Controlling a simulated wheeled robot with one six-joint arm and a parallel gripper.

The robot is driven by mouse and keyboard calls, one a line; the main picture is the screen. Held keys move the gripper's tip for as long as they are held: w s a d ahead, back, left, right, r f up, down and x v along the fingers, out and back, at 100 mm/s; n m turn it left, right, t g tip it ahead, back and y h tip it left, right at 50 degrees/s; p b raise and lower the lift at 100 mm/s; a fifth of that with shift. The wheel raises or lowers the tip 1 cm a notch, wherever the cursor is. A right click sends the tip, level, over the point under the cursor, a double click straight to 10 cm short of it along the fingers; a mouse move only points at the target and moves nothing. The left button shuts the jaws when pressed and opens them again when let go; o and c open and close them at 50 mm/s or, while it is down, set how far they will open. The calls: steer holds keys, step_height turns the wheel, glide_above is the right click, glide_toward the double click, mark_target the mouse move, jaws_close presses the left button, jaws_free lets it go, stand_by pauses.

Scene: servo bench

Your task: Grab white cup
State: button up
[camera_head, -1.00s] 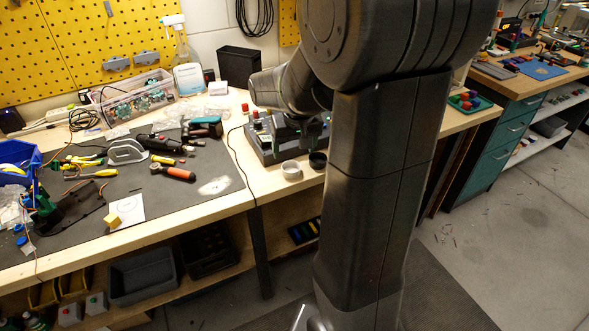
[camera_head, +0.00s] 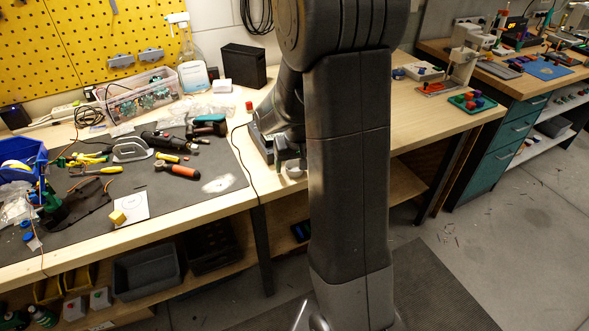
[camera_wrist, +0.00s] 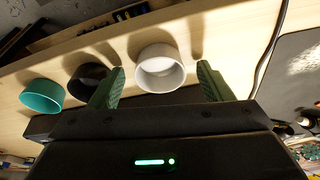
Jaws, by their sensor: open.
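The white cup (camera_wrist: 160,73) stands on the wooden bench. In the wrist view it shows between the two fingertips of my gripper (camera_wrist: 160,76), with a gap on each side. The green fingers are apart and hold nothing. I cannot tell how far the fingers reach along the cup. In the head view the cup (camera_head: 294,171) is a small pale shape below my gripper (camera_head: 290,158), largely hidden by my gripper and arm.
A black cup (camera_wrist: 86,80) sits close to my left finger in the wrist view, and a teal cup (camera_wrist: 42,95) is farther left. A cable (camera_wrist: 270,45) runs at the right. A grey mat (camera_head: 185,200) with tools lies left on the bench (camera_head: 420,110).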

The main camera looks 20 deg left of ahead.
steer(key=shift+c, duration=0.2)
steer(key=c, duration=1)
steer(key=shift+r, duration=0.1)
